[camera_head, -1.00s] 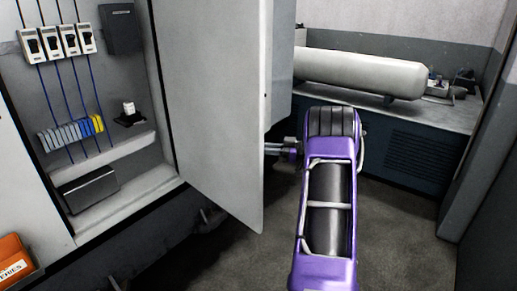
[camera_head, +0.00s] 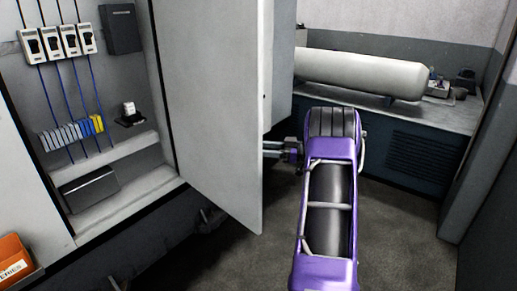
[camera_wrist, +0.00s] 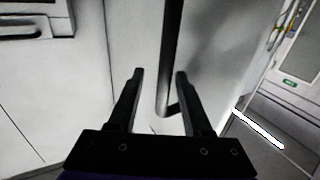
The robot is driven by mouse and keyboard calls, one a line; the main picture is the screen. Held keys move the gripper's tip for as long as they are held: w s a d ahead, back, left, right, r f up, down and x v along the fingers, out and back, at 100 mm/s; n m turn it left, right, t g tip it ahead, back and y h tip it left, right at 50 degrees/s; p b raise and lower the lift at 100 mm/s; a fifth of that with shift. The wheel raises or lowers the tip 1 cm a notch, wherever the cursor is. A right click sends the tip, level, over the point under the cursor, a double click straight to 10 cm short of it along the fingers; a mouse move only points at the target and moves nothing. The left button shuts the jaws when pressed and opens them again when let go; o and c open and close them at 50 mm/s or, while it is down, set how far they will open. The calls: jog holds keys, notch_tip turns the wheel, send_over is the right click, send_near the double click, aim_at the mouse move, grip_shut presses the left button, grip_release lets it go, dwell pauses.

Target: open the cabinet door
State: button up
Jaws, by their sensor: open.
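The cabinet door (camera_head: 215,110) stands swung wide open, and the cabinet's inside (camera_head: 75,85) shows to its left. My gripper (camera_head: 270,149) is at the door's right side, its fingertips partly hidden behind the door edge. In the wrist view my gripper (camera_wrist: 157,75) is open, with its two fingers spread apart. A dark vertical bar handle (camera_wrist: 171,55) on the door face runs down between the fingers, nearer the right one. The fingers are not closed on it. Whether either finger touches the handle, I cannot tell.
The cabinet holds switches (camera_head: 62,40), coloured terminals (camera_head: 75,131) and a grey box (camera_head: 90,188). An orange bin (camera_head: 14,258) is at lower left. A pale cylindrical tank (camera_head: 365,74) lies on a counter (camera_head: 450,115) at the back right. The floor (camera_head: 400,225) at right is clear.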

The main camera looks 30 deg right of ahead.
jog(key=v, duration=1.7)
jog(key=shift+s+b, duration=0.2)
jog(key=shift+b, duration=0.1)
jog(key=shift+d, duration=0.1)
